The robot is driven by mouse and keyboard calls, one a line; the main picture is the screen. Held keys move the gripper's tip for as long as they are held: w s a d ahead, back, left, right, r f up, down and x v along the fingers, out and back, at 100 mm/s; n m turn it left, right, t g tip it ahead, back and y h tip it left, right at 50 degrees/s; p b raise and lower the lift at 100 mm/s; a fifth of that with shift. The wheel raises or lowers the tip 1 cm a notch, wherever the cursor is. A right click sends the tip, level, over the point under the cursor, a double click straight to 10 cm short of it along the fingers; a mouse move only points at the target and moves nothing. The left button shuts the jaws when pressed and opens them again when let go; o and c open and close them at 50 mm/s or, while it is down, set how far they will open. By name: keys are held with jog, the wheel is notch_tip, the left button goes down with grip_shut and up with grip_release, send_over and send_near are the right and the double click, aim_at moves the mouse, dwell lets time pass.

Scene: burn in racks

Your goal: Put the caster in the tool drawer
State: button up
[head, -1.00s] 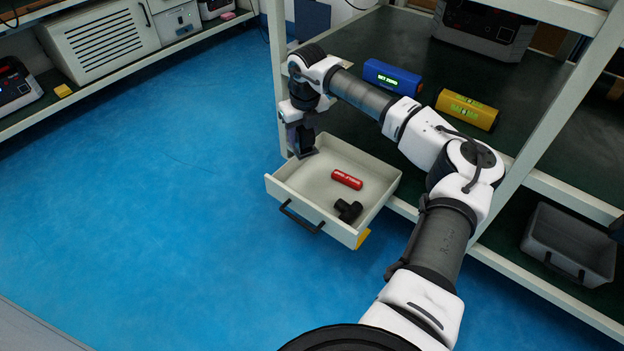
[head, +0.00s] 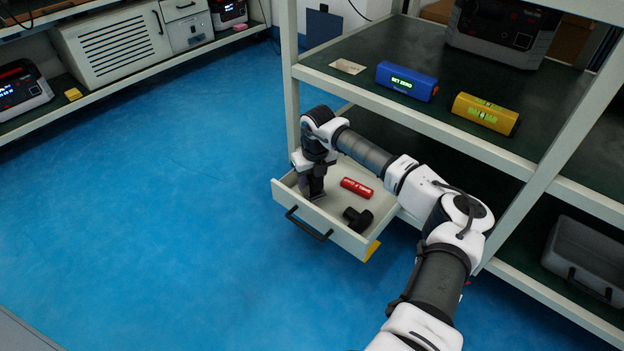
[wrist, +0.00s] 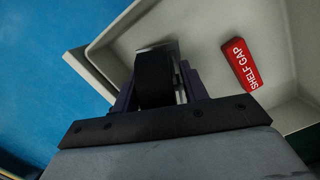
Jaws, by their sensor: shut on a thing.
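The tool drawer (head: 345,237) is pulled out from the shelf unit, and its pale inside also shows in the wrist view (wrist: 210,25). My gripper (head: 314,193) points down into the left part of the drawer. In the wrist view it is shut on a black rounded thing with bright metal edges, which looks like the caster (wrist: 154,82). The fingers hide part of it. I cannot tell whether it touches the drawer floor. In the head view my gripper hides the caster.
In the drawer lie a red block marked SHELF GAP (head: 356,188) and a black T-shaped fitting (head: 358,219). A blue level (head: 407,81) and a yellow level (head: 485,114) lie on the shelf above. A grey bin (head: 585,260) sits at lower right. The blue floor is clear.

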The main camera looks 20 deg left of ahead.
jog(key=shift+r, duration=0.1)
jog(key=shift+f, duration=0.6)
jog(key=o, duration=1.2)
